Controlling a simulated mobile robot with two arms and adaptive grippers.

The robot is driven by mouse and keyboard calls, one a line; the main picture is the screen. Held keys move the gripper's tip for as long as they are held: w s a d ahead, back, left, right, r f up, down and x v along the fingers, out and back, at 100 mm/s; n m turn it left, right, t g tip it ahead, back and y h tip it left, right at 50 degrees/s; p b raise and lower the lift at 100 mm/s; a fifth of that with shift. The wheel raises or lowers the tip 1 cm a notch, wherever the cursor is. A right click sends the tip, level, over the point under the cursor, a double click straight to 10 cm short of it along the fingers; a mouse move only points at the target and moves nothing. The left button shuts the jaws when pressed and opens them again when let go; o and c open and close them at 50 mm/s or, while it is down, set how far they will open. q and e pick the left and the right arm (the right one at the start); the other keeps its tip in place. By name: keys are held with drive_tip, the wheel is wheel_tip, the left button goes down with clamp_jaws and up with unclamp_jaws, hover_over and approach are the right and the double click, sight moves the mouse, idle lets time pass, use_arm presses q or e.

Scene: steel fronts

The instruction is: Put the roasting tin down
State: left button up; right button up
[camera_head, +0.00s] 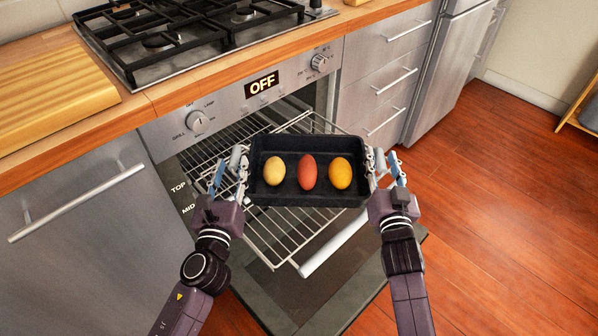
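A dark roasting tin (308,198) is in the head view, level, with three egg-shaped items in it: a pale yellow one (274,171), a red one (307,172) and an orange-yellow one (340,173). My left gripper (241,170) is at the tin's left end and my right gripper (373,168) at its right end; both appear closed on its ends. The tin is over a pulled-out wire oven rack (283,236). I cannot tell whether it touches the rack. The fingertips are partly hidden at the tin's ends.
The oven door (345,300) is folded down below the rack. The oven display (262,84) reads OFF. A gas hob (185,35) and a wooden board (50,95) are on the worktop above. Open wooden floor (500,190) lies to the right.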

use_arm(q)
drive_tip(key=shift+s, duration=4.05)
use_arm(e)
drive_tip(key=shift+s, duration=0.15)
drive_tip(key=s, duration=1.1)
drive_tip(key=shift+s, duration=0.35)
use_arm(q)
drive_tip(key=shift+r, duration=0.1)
use_arm(e)
drive_tip(key=shift+r, duration=0.1)
